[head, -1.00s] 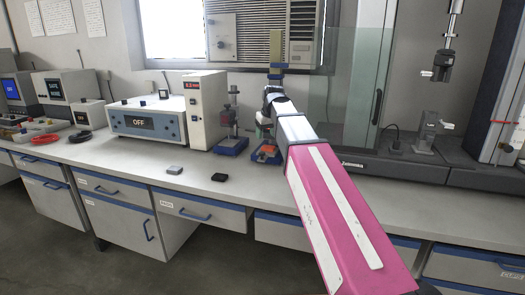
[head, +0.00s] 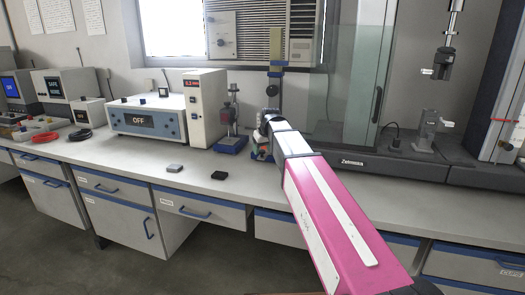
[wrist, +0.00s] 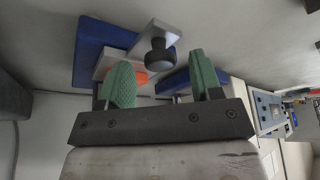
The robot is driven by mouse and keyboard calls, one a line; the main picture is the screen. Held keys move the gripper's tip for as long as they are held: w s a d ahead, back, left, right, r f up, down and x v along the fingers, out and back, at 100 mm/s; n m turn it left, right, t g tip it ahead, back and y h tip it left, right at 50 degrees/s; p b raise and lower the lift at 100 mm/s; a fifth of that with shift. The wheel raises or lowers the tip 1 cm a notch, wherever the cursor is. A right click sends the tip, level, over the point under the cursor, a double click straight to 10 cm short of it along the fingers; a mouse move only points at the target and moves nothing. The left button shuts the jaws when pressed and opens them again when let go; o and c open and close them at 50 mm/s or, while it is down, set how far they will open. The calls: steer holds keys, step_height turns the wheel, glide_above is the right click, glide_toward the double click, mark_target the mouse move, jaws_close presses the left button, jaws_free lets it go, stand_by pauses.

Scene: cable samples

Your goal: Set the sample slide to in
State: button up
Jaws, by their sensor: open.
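In the wrist view a fixture with a blue base (wrist: 92,52) carries a pale metal plate (wrist: 160,33), a round black knob (wrist: 161,58) and an orange piece (wrist: 140,77). It seems to be the sample slide; whether it stands in or out I cannot tell. My gripper (wrist: 158,82) is open, its green pads apart, with the knob showing between and beyond them. I see no contact with the knob. In the head view my gripper (head: 263,137) is at the bench's middle and hides most of this fixture.
A blue-based stand (head: 232,143) is just left of my gripper. Left of it are a tall white unit (head: 207,110) and a box reading OFF (head: 147,121). A clear panel (head: 345,95) rises at right.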

steer(key=shift+w+f, duration=0.15)
steer(key=shift+f, duration=0.2)
jaws_close()
steer(key=w, duration=0.2)
steer(key=w+d, duration=0.1)
steer(key=shift+w+d, duration=0.1)
steer(key=shift+w, duration=0.3)
jaws_free()
